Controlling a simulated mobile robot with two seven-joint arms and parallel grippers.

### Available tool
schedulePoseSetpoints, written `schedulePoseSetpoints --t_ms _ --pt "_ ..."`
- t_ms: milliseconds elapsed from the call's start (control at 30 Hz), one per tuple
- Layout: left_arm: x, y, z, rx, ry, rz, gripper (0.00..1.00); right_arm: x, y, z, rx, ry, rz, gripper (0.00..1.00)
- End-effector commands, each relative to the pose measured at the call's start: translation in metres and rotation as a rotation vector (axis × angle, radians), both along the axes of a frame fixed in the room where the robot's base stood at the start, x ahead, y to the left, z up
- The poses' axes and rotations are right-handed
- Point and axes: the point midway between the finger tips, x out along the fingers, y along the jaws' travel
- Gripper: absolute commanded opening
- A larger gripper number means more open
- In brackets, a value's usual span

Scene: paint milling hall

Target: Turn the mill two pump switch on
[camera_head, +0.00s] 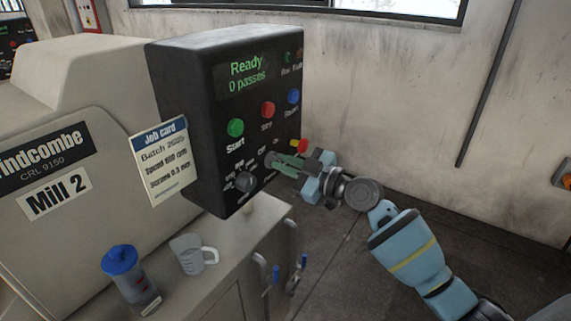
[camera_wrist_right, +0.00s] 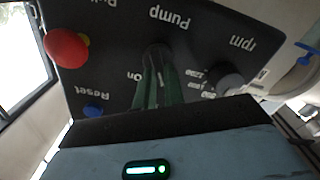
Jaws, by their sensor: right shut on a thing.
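The mill two control box (camera_head: 185,75) is black, with a green display reading Ready, 0 passes. My right gripper (camera_head: 280,162) is at the lower right of its panel, its green fingers shut on the pump switch. In the right wrist view the fingers (camera_wrist_right: 158,85) close around the dark pump switch (camera_wrist_right: 156,48), below the upside-down Pump label. An On label shows beside it. The fingers hide most of the switch, so I cannot tell which way it points. My left gripper is not in view.
The dark rpm knob (camera_head: 243,182) sits left of the gripper. A red emergency button (camera_wrist_right: 67,48) and blue Reset button (camera_wrist_right: 92,110) are close by. Green Start (camera_head: 235,128) and red Stop (camera_head: 267,109) buttons are above. A job card (camera_head: 160,165), blue-lidded bottle (camera_head: 130,275) and jug (camera_head: 192,255) are left.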

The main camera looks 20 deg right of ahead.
Motion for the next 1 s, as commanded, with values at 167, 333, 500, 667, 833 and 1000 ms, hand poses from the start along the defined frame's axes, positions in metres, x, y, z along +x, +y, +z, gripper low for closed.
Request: schedulePoseSetpoints --t_ms 167,333,500,667,833,1000 --pt "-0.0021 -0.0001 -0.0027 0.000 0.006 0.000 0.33 0.0004 -0.0007 -0.0004 0.067 0.053 0.001 0.00" --pt "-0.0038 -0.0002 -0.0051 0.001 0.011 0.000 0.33 0.0011 -0.0015 -0.0003 0.172 0.135 0.000 0.00" --pt "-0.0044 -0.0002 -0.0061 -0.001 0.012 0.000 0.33 0.0019 -0.0026 0.0002 0.298 0.234 0.000 0.00" --pt "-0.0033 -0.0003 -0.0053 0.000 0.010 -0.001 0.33 0.0026 -0.0033 0.0009 0.420 0.327 0.000 0.00" --pt "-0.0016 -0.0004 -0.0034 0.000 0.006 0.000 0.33 0.0033 -0.0041 0.0012 0.542 0.421 0.001 0.00" --pt "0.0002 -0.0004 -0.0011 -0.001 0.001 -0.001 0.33 0.0040 -0.0052 0.0011 0.647 0.504 0.000 0.00"
